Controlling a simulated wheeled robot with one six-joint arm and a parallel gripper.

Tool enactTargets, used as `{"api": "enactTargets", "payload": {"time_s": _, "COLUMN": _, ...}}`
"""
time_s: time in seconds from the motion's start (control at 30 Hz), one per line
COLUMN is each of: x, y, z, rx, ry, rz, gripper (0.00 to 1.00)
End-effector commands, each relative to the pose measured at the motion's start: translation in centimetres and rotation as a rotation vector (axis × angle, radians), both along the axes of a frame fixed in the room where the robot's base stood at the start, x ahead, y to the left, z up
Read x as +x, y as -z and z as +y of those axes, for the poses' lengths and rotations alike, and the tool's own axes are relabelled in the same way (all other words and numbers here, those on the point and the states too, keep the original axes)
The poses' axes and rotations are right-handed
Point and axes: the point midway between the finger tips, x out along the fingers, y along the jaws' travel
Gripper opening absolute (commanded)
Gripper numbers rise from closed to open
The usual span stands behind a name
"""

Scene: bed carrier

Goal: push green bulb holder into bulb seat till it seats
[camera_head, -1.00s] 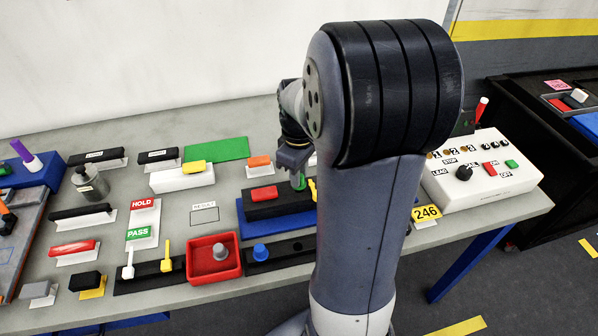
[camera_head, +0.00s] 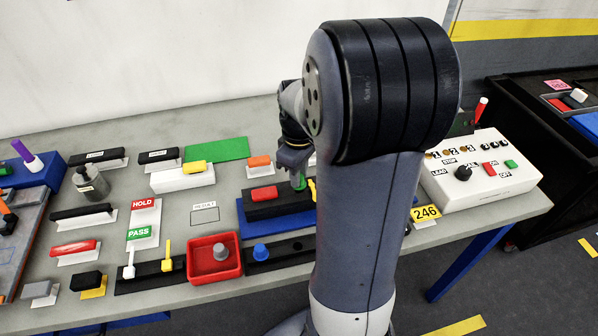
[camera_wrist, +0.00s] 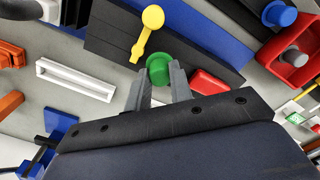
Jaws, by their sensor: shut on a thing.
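The green bulb holder (camera_wrist: 159,66) is between the two fingers of my gripper (camera_wrist: 160,84) in the wrist view. My gripper is shut on it. In the head view the green holder (camera_head: 299,181) shows just below my gripper (camera_head: 296,166), over the black block (camera_head: 272,207) that lies on a blue base (camera_head: 252,226). The holder is at the block's top face; the bulb seat is hidden beneath it, and I cannot tell how deep it sits.
A yellow lever (camera_wrist: 147,33) and a red block (camera_wrist: 214,88) are close beside the holder. A red tray (camera_head: 214,276) with a grey knob and a black rail with a blue knob (camera_head: 261,252) lie in front. A white control box (camera_head: 485,178) stands at right.

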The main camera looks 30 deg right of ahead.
Motion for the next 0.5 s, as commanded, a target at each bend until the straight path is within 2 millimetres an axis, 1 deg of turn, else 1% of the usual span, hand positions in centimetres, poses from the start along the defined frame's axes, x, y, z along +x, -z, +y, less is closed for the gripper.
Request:
{"api": "enactTargets", "payload": {"time_s": 0.17, "x": 0.0, "y": 0.12, "z": 0.0, "rx": 0.0, "ry": 0.0, "rz": 0.0, "gripper": 0.0}}
{"api": "enactTargets", "payload": {"time_s": 0.5, "x": -0.01, "y": 0.96, "z": 0.0, "rx": 0.001, "ry": 0.0, "rz": 0.0, "gripper": 0.0}}
